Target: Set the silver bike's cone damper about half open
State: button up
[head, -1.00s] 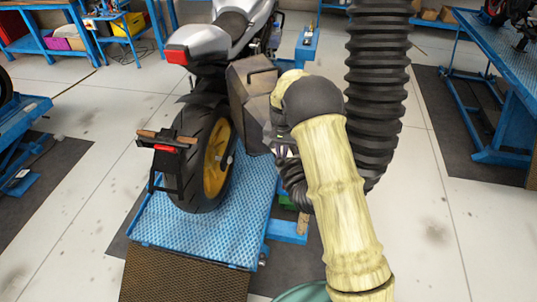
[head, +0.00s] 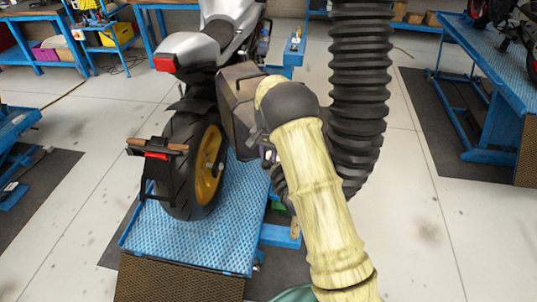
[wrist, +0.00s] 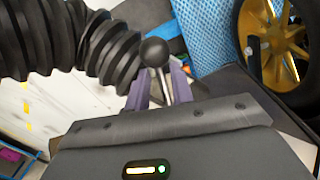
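The silver bike (head: 230,25) stands on a blue lift, its rear end toward me. A thick black ribbed hose (head: 360,90) hangs to its right and also shows in the wrist view (wrist: 115,48). In the wrist view a thin metal lever (wrist: 166,88) with a black ball knob (wrist: 154,52) stands between the purple fingers of my gripper (wrist: 163,88). The fingers are apart, with a gap visible beside the lever. The damper's cone and its flap are not clearly visible. In the head view my arm hides most of my gripper and the lever.
The blue lift platform (head: 180,245) and its brown mesh ramp (head: 175,280) lie in front. Another blue lift (head: 505,75) stands at right. Floor between is clear.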

aim_at(269, 159)
jog(key=shift+o, duration=0.4)
jog(key=shift+w+r, duration=0.1)
jog(key=shift+r, duration=0.5)
notch_tip(269, 159, up, 16)
jog(key=b, duration=0.3)
jog(key=shift+w+a, duration=0.2)
jog(key=s+d+f+n+t, duration=0.1)
jog(key=s+d+f, duration=0.2)
jog(key=s, duration=0.7)
jog(key=s+d+f+n+t, duration=0.1)
jog(key=s+d+f+n, duration=0.1)
jog(key=s, duration=0.8)
jog(key=s+d+f+n, duration=0.2)
jog(key=s+d, duration=0.3)
jog(key=s, duration=0.5)
jog(key=shift+d+f+t, duration=0.25)
jog(key=shift+f+t, duration=0.15)
jog(key=shift+f, duration=0.5)
